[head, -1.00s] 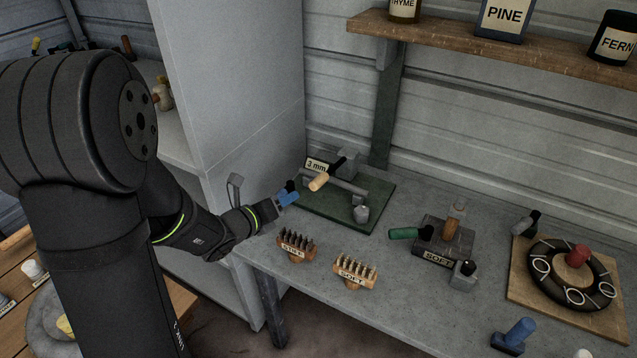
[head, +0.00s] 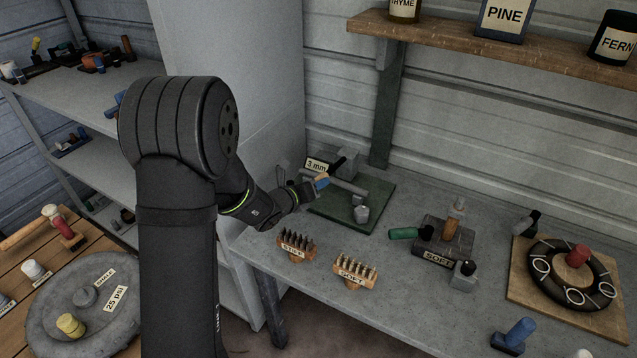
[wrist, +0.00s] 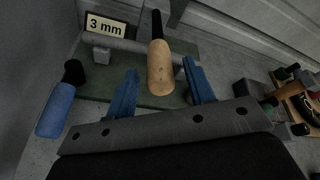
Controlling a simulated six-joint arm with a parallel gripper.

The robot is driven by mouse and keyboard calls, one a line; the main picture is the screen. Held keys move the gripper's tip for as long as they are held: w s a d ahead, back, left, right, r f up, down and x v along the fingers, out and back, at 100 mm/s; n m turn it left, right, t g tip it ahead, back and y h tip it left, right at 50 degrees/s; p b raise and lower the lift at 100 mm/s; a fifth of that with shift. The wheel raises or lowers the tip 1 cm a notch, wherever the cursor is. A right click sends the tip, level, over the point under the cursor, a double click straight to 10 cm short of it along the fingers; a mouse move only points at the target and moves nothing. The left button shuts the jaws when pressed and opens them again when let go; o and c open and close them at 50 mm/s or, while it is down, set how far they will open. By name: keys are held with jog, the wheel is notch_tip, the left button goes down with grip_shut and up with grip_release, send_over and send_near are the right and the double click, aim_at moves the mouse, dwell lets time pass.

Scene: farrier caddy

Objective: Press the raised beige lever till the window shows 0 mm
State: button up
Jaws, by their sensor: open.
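The raised beige lever (wrist: 160,70) points toward me in the wrist view, between the two blue fingers of my gripper (wrist: 163,92). The fingers are open, one on each side of the beige handle, with a gap to each. Whether the fingers are level with the handle is hard to tell. In the head view my gripper (head: 318,183) covers most of the lever. The window (wrist: 106,26) reads 3 mm; it also reads 3 mm in the head view (head: 317,165). The device stands on a dark green plate (head: 376,209).
A blue-handled piece (wrist: 56,108) is at the left in the wrist view. Brushes marked STIFF (head: 296,246) and SOFT (head: 355,270) stand at the bench front. A green-handled device (head: 405,233) is to the right. A tall grey cabinet (head: 240,80) rises at the left.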

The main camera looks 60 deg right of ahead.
jog(key=shift+x, duration=1.45)
jog(key=shift+c, duration=0.4)
grip_shut()
jog(key=shift+a+f+h, duration=0.2)
jog(key=shift+f+h, duration=0.6)
jog(key=shift+f, duration=0.65)
jog(key=shift+o, duration=0.4)
grip_release()
jog(key=v, duration=1.7)
jog(key=shift+w+a, duration=0.15)
jog(key=shift+a, duration=0.05)
